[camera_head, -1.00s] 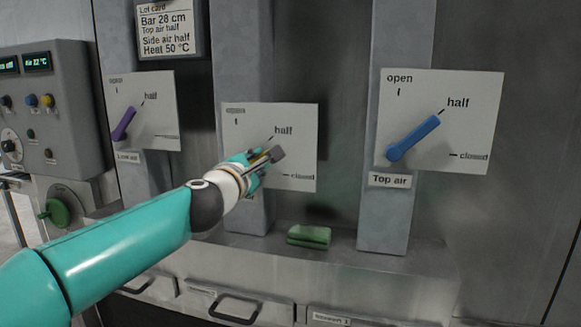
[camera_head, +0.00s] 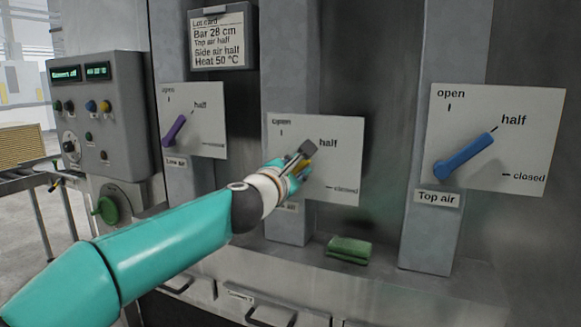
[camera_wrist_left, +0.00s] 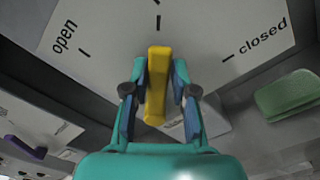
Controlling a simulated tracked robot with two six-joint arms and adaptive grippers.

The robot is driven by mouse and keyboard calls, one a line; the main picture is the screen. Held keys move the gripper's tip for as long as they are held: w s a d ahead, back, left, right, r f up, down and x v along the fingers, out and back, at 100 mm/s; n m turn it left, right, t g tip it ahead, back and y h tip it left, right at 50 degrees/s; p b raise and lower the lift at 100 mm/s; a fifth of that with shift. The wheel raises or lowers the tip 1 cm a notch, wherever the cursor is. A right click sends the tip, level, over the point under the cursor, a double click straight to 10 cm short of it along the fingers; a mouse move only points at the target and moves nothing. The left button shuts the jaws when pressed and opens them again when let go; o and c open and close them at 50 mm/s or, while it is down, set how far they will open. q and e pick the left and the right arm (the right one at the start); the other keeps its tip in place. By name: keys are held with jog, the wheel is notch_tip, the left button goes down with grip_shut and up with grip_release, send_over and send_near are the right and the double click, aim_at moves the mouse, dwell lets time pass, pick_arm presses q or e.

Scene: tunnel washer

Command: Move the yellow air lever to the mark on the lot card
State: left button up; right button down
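The yellow air lever (camera_wrist_left: 157,85) is between the two fingers of my left gripper (camera_wrist_left: 159,75), which appear closed on its sides. In the wrist view it points at the middle tick, between "open" and "closed". In the head view my left gripper (camera_head: 306,152) covers most of the lever in front of the middle dial plate (camera_head: 340,175), near its "half" word. The lot card (camera_head: 218,40) reads Bar 28 cm, Top air half, Side air half, Heat 50 °C. The middle plate's name label is largely hidden by my arm. My right gripper is not in view.
A blue lever (camera_head: 465,158) on the Top air plate points to half. A purple lever (camera_head: 174,130) is on the left plate. A control box (camera_head: 100,110) with a green knob (camera_head: 106,210) beneath stands left.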

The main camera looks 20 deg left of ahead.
pick_arm(q)
jog(key=o, duration=0.3)
jog(key=shift+s+r, duration=0.1)
jog(key=shift+s, duration=0.1)
jog(key=s, duration=1.1)
jog(key=shift+s, duration=0.25)
